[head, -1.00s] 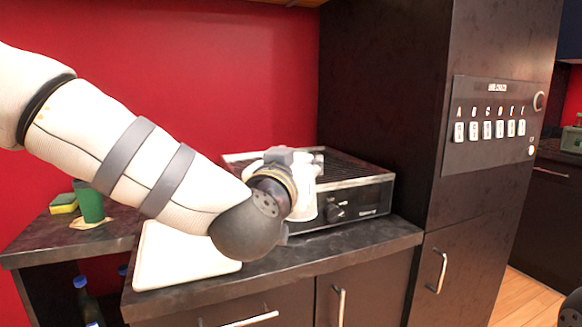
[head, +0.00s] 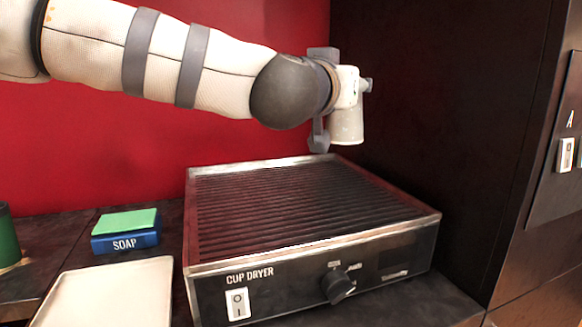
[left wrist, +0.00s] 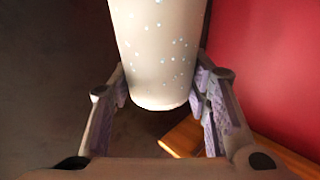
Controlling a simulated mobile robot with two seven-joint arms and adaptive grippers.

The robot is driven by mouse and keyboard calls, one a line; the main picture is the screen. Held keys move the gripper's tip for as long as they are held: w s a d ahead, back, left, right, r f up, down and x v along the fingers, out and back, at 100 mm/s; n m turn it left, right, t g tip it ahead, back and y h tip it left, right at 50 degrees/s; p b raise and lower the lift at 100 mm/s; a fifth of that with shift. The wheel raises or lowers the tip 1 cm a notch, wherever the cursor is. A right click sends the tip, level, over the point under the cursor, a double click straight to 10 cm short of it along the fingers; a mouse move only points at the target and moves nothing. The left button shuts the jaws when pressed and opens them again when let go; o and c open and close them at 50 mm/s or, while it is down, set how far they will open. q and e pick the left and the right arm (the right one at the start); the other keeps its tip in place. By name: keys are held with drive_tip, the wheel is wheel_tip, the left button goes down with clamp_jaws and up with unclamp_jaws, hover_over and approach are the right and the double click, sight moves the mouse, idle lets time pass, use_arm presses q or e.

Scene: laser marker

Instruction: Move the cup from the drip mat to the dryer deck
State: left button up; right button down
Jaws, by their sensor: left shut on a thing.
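My left gripper (head: 335,108) is shut on a pale cup (head: 347,127) and holds it in the air above the far right of the dryer deck (head: 290,212), apart from it in the picture. In the left wrist view the speckled cup (left wrist: 160,50) is between the two fingers of the left gripper (left wrist: 162,88). The deck is a dark ribbed top with a metal rim and has nothing on it. A pale flat mat (head: 112,295), which looks like the drip mat, lies bare at the lower left. My right gripper is not in view.
The cup dryer's front has a white switch (head: 238,304) and a black knob (head: 338,285). A blue soap box (head: 125,243) with a green top stands left of the dryer. A green cup (head: 5,240) is at the left edge. A dark tall cabinet (head: 430,100) rises at the right.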

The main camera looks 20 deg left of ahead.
use_arm(q)
drive_tip(key=a+f, duration=0.3)
drive_tip(key=s+a+f, duration=0.1)
drive_tip(key=a+f, duration=0.3)
drive_tip(key=s+a+f, duration=0.1)
drive_tip(key=a+f, duration=0.2)
drive_tip(key=f, duration=0.1)
drive_tip(key=shift+s+a+f, duration=0.15)
drive_tip(key=shift+a+f, duration=0.1)
drive_tip(key=o, duration=1.4)
drive_tip(key=shift+f, duration=0.1)
drive_tip(key=s, duration=0.3)
drive_tip(key=s+a, duration=0.1)
drive_tip(key=s, duration=0.3)
drive_tip(key=shift+s+a, duration=0.2)
drive_tip(key=shift+s, duration=0.05)
